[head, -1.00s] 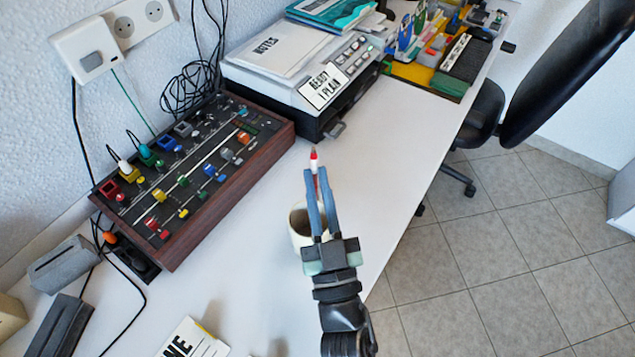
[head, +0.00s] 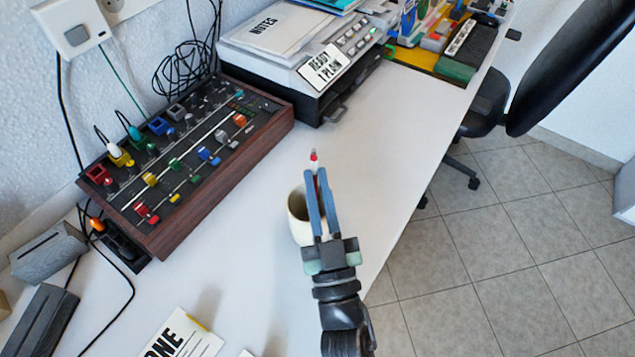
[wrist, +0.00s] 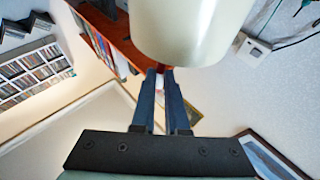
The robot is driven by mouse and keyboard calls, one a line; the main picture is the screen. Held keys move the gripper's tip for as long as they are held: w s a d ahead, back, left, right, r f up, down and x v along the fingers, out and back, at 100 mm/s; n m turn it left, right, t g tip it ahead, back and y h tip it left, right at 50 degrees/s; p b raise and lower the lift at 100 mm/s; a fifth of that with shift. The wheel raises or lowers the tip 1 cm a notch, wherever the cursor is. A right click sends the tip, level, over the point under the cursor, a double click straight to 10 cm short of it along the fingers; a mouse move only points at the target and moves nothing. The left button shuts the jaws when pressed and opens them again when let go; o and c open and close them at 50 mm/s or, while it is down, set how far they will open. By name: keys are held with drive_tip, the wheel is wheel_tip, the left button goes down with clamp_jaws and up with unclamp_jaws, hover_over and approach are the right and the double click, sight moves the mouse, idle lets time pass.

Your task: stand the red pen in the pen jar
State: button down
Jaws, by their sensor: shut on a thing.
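The red pen (head: 314,157) is held between the fingers of my gripper (head: 316,174). Its red and pale end sticks out past the fingertips in the head view; most of the rest is hidden by the fingers. The cream pen jar (head: 296,222) stands upright on the desk, just left of and partly behind the fingers, its open mouth showing. In the wrist view the jar (wrist: 192,28) looms large at the top, close beyond the fingertips (wrist: 158,72). The pen appears outside the jar; whether anything touches the jar I cannot tell.
A wood-sided mixer panel (head: 185,160) lies to the left, with cables by the wall. A printer (head: 300,65) with papers stands behind. A card (head: 185,338) lies at the front. The white desk (head: 385,150) is clear between jar and printer; its edge runs down the right.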

drive_tip(key=c, duration=0.9)
unclamp_jaws()
drive_tip(key=shift+o, duration=0.2)
drive_tip(key=shift+s, duration=0.15)
drive_tip(key=shift+s+d+f, duration=0.1)
drive_tip(key=shift+s+f, duration=0.1)
drive_tip(key=shift+s, duration=0.05)
drive_tip(key=s+d+f, duration=0.1)
drive_tip(key=s+d, duration=0.1)
drive_tip(key=s, duration=1.3)
drive_tip(key=shift+s+d+f, duration=0.25)
drive_tip(key=shift+s, duration=0.1)
